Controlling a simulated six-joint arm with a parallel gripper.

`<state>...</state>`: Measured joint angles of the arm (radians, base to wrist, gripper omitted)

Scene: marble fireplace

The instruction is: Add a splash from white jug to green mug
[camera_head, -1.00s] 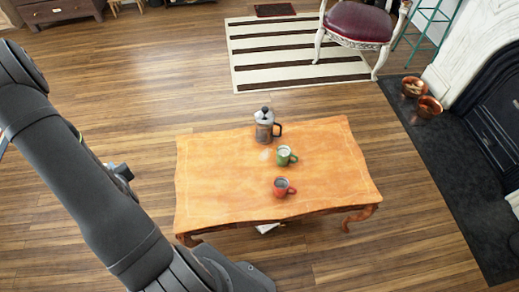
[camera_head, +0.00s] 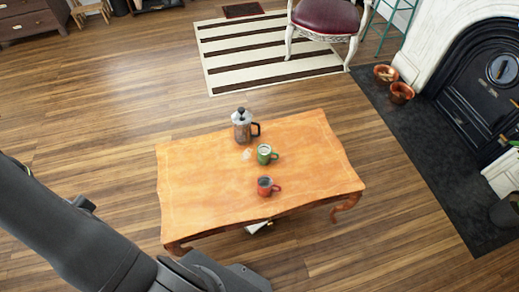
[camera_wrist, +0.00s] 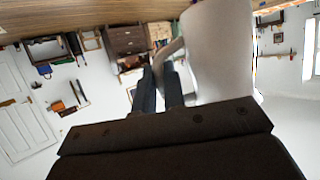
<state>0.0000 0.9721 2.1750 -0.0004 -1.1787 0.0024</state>
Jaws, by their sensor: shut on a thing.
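The green mug (camera_head: 265,155) stands upright near the middle of the orange wooden table (camera_head: 200,190) in the head view. The white jug (camera_wrist: 222,55) fills the upper middle of the wrist view, beside my fingers, with its handle between them. My gripper (camera_wrist: 168,72) is shut on the handle of the white jug. The jug and my gripper are outside the head view, where only my arm shows at the lower left. The jug's contents are hidden.
A red mug (camera_head: 265,187) stands in front of the green mug. A glass and metal coffee press (camera_head: 242,128) stands behind it, and a pale patch (camera_head: 246,155) lies on the tabletop. The table's left part is clear. A chair (camera_head: 325,18) and fireplace (camera_head: 480,80) are farther off.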

